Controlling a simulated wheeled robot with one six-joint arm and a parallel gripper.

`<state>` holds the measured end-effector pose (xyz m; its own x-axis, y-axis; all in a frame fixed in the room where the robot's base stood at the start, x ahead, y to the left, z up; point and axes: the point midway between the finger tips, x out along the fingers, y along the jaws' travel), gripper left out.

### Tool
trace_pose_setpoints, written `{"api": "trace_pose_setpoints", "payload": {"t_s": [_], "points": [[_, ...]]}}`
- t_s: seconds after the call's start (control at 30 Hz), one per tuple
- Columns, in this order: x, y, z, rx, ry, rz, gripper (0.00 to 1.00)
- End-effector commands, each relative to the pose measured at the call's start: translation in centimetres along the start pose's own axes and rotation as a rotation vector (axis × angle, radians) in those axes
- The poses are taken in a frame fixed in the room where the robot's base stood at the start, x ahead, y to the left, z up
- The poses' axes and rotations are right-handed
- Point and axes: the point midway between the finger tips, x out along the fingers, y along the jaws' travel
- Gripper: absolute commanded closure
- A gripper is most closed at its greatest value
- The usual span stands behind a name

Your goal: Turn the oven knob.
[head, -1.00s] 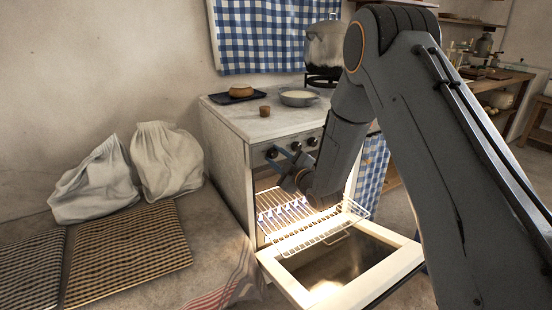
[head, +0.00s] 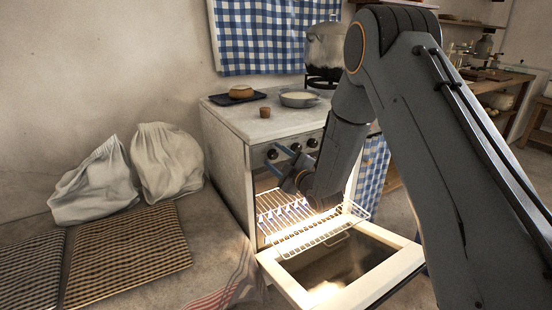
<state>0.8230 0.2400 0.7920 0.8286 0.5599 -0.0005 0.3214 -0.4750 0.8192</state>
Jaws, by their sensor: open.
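The oven (head: 226,155) stands against the wall with a row of dark knobs along its front panel. The left knob (head: 272,154) shows at the panel's left end. Two more knobs, a middle one (head: 296,147) and a right one (head: 312,143), show to its right. My gripper (head: 276,158) is open, its fingers pointing at the panel close to the left knob. I cannot tell whether a finger touches that knob. The oven door (head: 405,263) is folded down open, and the lit inside shows a wire rack (head: 285,215).
The stove top holds a dark tray with a bun (head: 241,92), a small brown cup (head: 265,112), a pan (head: 299,99) and a large pot (head: 327,45). Cloth sacks (head: 168,162) and woven mats (head: 125,255) lie on the left counter. The open door juts out below my arm.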

Motion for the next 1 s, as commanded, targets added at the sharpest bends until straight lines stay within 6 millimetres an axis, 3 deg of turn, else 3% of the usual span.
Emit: {"api": "trace_pose_setpoints", "payload": {"t_s": [0.23,0.5,0.7,1.0], "points": [[-1.0,0.0,0.1,0.0,-0.001,0.0,0.51],[-5.4,0.0,0.1,0.001,-0.003,0.0,0.51],[-7.5,0.0,0.0,0.0,-0.001,0.0,0.51],[-7.8,0.0,0.0,0.0,0.0,0.0,0.51]]}}
